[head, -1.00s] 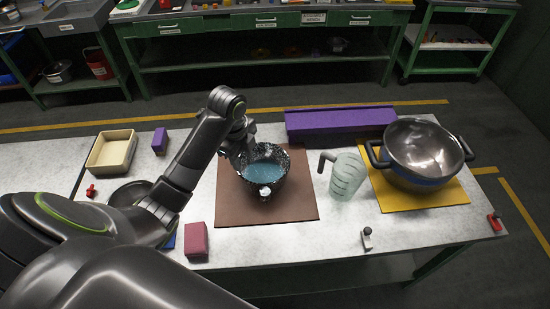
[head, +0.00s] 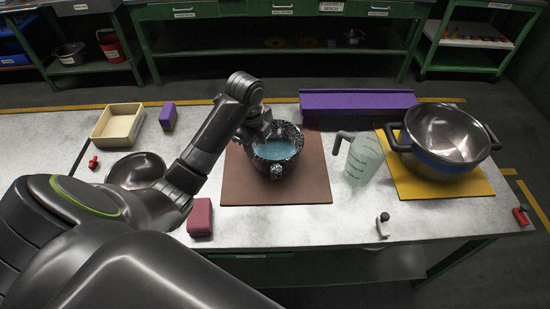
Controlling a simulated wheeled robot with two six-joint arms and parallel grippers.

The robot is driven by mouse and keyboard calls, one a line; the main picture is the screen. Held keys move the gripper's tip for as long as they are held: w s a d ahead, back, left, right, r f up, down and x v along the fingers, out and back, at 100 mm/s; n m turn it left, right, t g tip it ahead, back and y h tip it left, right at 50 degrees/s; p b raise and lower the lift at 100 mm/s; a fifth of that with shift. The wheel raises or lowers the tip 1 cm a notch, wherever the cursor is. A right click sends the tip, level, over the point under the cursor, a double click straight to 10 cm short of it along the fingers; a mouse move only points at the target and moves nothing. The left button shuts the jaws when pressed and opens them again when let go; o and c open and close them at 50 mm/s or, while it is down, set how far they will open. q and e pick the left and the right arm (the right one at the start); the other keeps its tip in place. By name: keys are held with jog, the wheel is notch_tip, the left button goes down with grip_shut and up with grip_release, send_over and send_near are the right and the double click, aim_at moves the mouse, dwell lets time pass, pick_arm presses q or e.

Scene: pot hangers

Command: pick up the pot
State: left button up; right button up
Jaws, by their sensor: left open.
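A dark speckled pot (head: 291,149) holding blue liquid (head: 275,150) stands on a brown mat (head: 310,188) in the middle of the table. A large steel pot (head: 446,135) with two dark side handles and a blue band stands on a yellow mat (head: 470,187) at the right. My right gripper is not in view.
A clear jug (head: 365,160) with a dark handle stands between the mats. A purple bar (head: 355,105) lies behind them. A dark bowl (head: 137,168), cream tray (head: 118,124), purple block (head: 168,116) and pink block (head: 200,217) are left. A small clamp (head: 383,224) is at the front.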

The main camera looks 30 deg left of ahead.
aim_at(261, 157)
pick_arm(q)
jog(key=f+b, duration=0.1)
jog(key=f, duration=0.1)
jog(key=f+b, duration=0.1)
jog(key=shift+w+f+b, duration=0.25)
jog(key=shift+b, duration=0.1)
jog(key=shift+f+b, duration=0.3)
jog(key=shift+b, duration=0.05)
jog(key=shift+w+d+f, duration=0.1)
jog(key=shift+w+f, duration=0.2)
jog(key=shift+f, duration=0.6)
jog(key=shift+w+f, duration=0.2)
jog(key=shift+f, duration=0.1)
jog(key=shift+w+f, duration=0.2)
jog(key=shift+f, duration=1.1)
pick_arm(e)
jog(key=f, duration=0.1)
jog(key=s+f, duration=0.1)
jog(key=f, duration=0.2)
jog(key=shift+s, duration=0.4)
pick_arm(q)
grip_shut()
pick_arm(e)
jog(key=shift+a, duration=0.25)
